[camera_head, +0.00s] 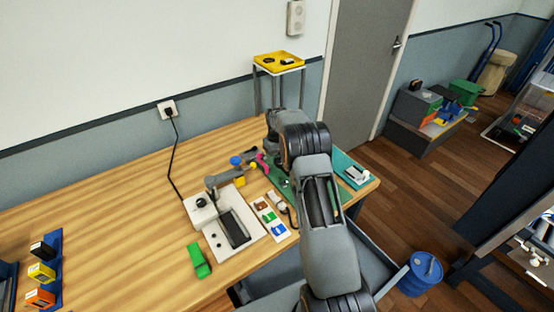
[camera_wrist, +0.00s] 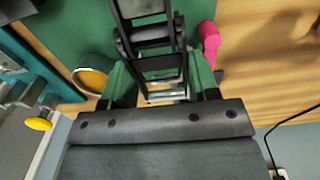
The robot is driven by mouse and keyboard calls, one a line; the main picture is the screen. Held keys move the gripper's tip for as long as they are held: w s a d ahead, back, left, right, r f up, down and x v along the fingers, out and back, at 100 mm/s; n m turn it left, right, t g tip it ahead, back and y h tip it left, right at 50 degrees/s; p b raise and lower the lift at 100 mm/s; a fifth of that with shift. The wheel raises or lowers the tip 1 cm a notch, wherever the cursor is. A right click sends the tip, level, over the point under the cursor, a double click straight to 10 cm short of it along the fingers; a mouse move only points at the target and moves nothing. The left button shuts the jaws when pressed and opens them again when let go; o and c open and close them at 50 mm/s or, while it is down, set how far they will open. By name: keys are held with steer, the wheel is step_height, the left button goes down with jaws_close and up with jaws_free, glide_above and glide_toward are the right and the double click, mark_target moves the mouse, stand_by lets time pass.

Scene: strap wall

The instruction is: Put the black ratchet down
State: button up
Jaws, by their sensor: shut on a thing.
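The black ratchet (camera_wrist: 146,36), an open dark metal frame with crossbars, fills the top middle of the wrist view. My gripper (camera_wrist: 162,80) is shut on it, with a greenish finger on each side. A green mat (camera_wrist: 75,22) shows behind the ratchet; I cannot tell whether the ratchet touches it. In the head view my arm reaches over the far right part of the wooden bench and hides the fingers and the ratchet.
A pink item (camera_wrist: 208,40) lies close right of the ratchet. A teal tray (camera_head: 349,166) sits at the bench's right end. A white-based fixture (camera_head: 205,216) and green block (camera_head: 199,260) stand nearer. The bench's left middle is clear.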

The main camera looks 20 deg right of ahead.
step_height(320, 180, down, 2)
steer(key=shift+f, duration=0.15)
steer(key=shift+f, duration=0.1)
